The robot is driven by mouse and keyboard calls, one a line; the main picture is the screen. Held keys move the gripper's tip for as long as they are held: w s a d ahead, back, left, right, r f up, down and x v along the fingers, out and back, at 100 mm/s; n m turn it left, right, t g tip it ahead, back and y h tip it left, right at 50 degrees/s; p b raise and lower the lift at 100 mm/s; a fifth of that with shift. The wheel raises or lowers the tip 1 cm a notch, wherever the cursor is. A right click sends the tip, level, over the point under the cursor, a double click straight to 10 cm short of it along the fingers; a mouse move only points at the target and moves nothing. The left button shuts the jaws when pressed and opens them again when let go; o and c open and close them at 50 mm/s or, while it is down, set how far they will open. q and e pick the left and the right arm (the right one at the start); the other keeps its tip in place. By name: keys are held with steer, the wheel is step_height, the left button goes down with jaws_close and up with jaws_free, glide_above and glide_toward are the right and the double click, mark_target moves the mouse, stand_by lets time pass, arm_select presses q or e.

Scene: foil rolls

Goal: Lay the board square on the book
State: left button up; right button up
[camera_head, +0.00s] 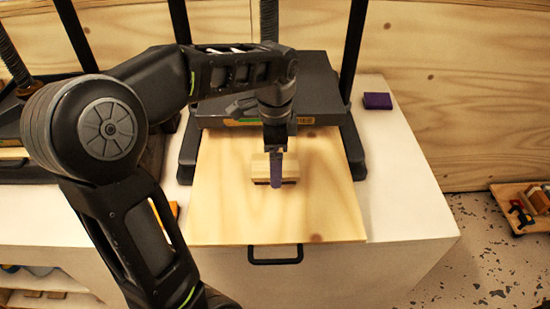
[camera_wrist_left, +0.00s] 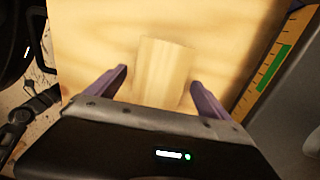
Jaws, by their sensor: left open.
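A small pale wooden block (camera_head: 259,167), which may be the board, sits on a large plywood panel (camera_head: 222,215). A dark strip shows along its lower edge; I cannot tell what it is. My left gripper (camera_head: 276,180) points down at the block and partly hides it in the head view. In the left wrist view the open purple fingers (camera_wrist_left: 159,77) stand to either side of the block (camera_wrist_left: 165,68), with gaps between. Contact with the block is not visible. A small purple slab (camera_head: 377,101), possibly the book, lies on the white surface at the right. My right gripper is not in view.
A dark grey machine (camera_head: 318,88) with upright posts stands behind the panel. A black handle (camera_head: 275,259) is at the front edge. A wooden tray (camera_head: 522,208) with small items is at the far right.

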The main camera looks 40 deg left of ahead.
arm_select(q)
step_height(320, 180, up, 6)
steer(key=shift+r, duration=0.25)
step_height(320, 180, up, 6)
steer(key=p, duration=0.5)
steer(key=shift+f, duration=0.15)
steer(key=shift+c, duration=0.2)
stand_by(0.9)
